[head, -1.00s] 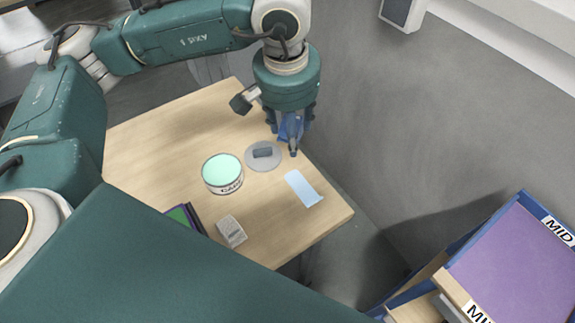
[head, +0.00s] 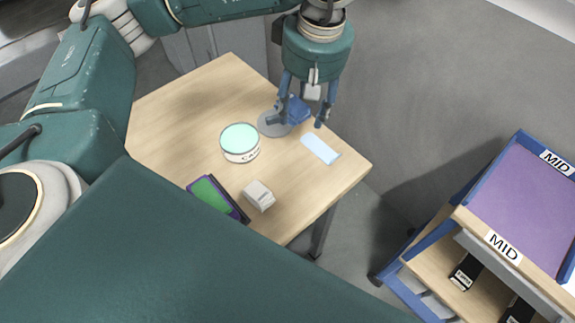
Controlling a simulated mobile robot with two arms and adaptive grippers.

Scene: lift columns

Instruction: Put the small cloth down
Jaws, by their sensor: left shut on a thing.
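My left gripper (head: 302,118) is low over the far right part of the wooden table (head: 180,110). It is shut on a crumpled dark blue cloth (head: 294,108), which shows between and beside its fingers. The cloth overlaps the edge of a grey round lid (head: 268,128) in the picture; I cannot tell whether it touches the lid or the table. A flat light blue piece (head: 320,149) lies on the table just in front of the gripper. My right gripper is not in view.
A round tin with a mint top (head: 240,138) stands left of the lid. A rack with a purple shelf (head: 525,205) stands at the right. The table's left part is clear.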

